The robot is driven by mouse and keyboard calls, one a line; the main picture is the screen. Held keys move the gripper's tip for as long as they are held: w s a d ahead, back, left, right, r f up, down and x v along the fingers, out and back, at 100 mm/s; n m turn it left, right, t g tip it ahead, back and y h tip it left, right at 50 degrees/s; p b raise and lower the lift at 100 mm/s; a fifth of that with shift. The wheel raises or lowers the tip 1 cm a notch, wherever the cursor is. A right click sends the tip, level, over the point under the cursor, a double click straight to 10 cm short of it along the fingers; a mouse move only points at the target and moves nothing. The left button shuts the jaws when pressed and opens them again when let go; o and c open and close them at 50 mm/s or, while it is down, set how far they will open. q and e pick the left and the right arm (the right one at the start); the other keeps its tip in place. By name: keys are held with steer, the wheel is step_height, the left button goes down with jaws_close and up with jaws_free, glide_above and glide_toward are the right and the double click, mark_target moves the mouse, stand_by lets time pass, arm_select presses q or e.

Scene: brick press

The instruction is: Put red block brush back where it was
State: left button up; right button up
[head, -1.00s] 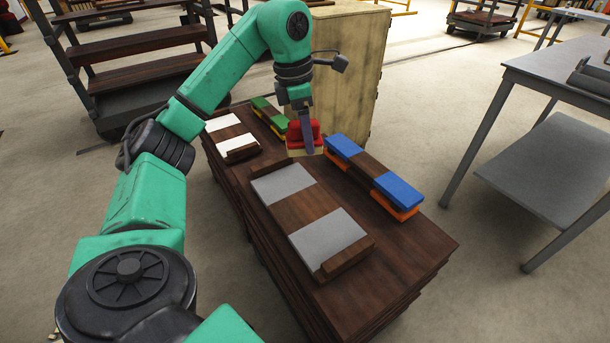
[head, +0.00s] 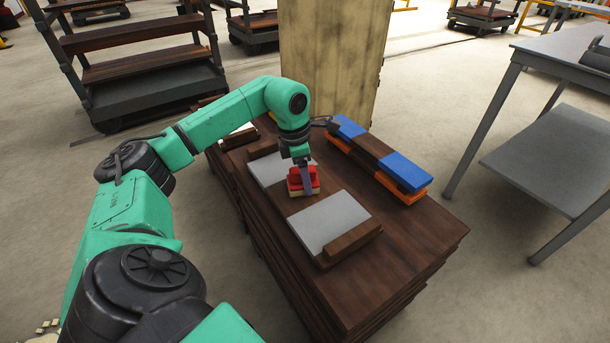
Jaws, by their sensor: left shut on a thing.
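The red block brush (head: 299,183) has a red top and a pale bristle underside. My left gripper (head: 306,184) is shut on it. The brush is over the brown middle strip between two grey plates, close to the edge of the far grey plate (head: 268,170). I cannot tell whether its bristles touch the surface. The near grey plate (head: 327,221) lies just in front of it. My right gripper is not in view.
The dark wooden stack (head: 420,238) carries the plates and brown end blocks. A blue and orange piece (head: 402,171) lies along its right side. A pale cabinet (head: 335,60) stands behind, and a grey table (head: 550,150) stands at the right.

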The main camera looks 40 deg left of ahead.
mark_target(297, 169)
arm_select(q)
steer(key=shift+f, duration=0.1)
steer(key=o, duration=1.2)
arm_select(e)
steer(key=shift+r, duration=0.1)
arm_select(q)
steer(key=shift+r, duration=0.4)
steer(key=r+p, duration=0.1)
steer(key=r, duration=0.2)
steer(key=s+r+p, duration=0.1)
steer(key=r, duration=0.3)
steer(key=a+r+p, duration=0.1)
steer(key=r, duration=0.3)
steer(key=shift+s, duration=0.15)
steer(key=shift+r, duration=0.2)
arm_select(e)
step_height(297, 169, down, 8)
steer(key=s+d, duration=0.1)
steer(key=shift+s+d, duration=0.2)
arm_select(q)
steer(key=shift+a, duration=0.1)
